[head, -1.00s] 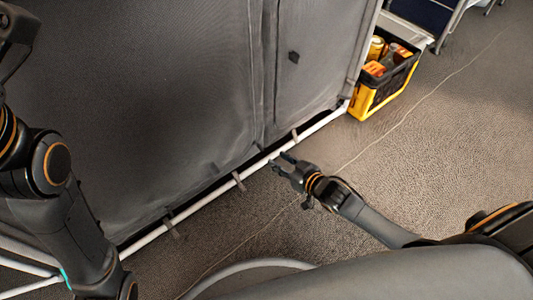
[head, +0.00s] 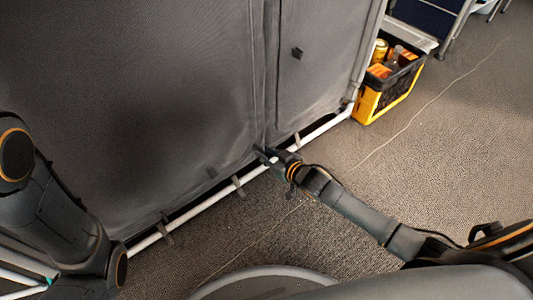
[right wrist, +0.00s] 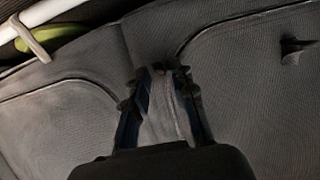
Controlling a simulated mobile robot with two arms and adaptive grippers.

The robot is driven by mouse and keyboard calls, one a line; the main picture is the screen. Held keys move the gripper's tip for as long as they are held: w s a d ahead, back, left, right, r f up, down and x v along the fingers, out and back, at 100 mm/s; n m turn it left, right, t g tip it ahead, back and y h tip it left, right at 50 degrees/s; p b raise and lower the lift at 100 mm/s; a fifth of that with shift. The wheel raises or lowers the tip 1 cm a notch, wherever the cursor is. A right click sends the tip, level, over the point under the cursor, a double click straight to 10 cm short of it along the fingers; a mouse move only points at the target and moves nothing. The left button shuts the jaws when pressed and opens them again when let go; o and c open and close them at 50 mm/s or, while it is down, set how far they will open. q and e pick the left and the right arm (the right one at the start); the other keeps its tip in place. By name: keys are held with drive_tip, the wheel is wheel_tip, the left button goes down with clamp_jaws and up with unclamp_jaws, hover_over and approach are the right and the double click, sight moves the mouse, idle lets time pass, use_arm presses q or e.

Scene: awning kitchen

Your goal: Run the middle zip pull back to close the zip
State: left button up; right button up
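A large grey fabric panel (head: 150,90) fills the left and middle of the head view. A vertical zip seam (head: 264,70) runs down it to the white bottom rail. My right gripper (head: 265,154) is low at the panel, at the bottom end of this seam. In the right wrist view its two fingers (right wrist: 163,85) stand apart, with a strip of grey fabric (right wrist: 163,115) visible between them. I cannot make out the middle zip pull clearly; the dark fingertips may hide it. A small dark tab (head: 297,52) sits on the panel right of the seam. My left gripper is outside the view.
The white rail (head: 200,208) runs along the panel's bottom, with small grey straps (head: 238,185) around it. A yellow and black crate (head: 368,107) with bottles and packs stands at the panel's right end. The carpet in front is mostly clear.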

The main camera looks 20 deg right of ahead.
clamp_jaws()
wheel_tip(320, 180, down, 5)
drive_tip(key=shift+d+r+b, duration=0.1)
drive_tip(key=shift+r+b, duration=0.05)
drive_tip(key=shift+b, duration=0.75)
drive_tip(key=shift+o, duration=1.9)
unclamp_jaws()
